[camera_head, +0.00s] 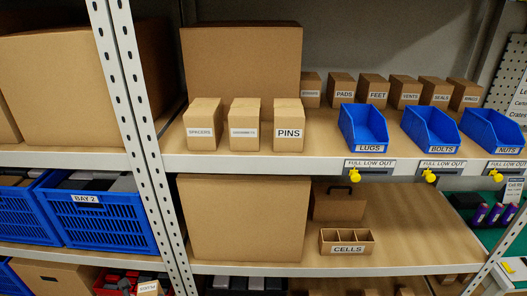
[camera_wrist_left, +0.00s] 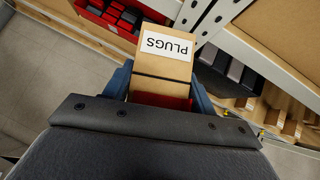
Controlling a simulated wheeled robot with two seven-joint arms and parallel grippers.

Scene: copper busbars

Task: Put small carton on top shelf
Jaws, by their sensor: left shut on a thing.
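In the left wrist view my left gripper (camera_wrist_left: 162,98) is shut on a small brown carton (camera_wrist_left: 165,68). The carton has a white PLUGS label, upside down in this view, and a dark band across it. A blue-grey finger shows on each side of it. The upper shelf (camera_head: 250,160) holds small cartons in front, including SPACERS (camera_head: 202,125) and PINS (camera_head: 289,125). My right gripper is not in view.
Blue bins LUGS (camera_head: 363,128), BOLTS (camera_head: 430,128) and NUTS (camera_head: 493,132) stand right of the cartons. A large carton (camera_head: 242,65) stands behind them. A white upright (camera_head: 140,120) separates the bays. Bare shelf shows between PINS and LUGS.

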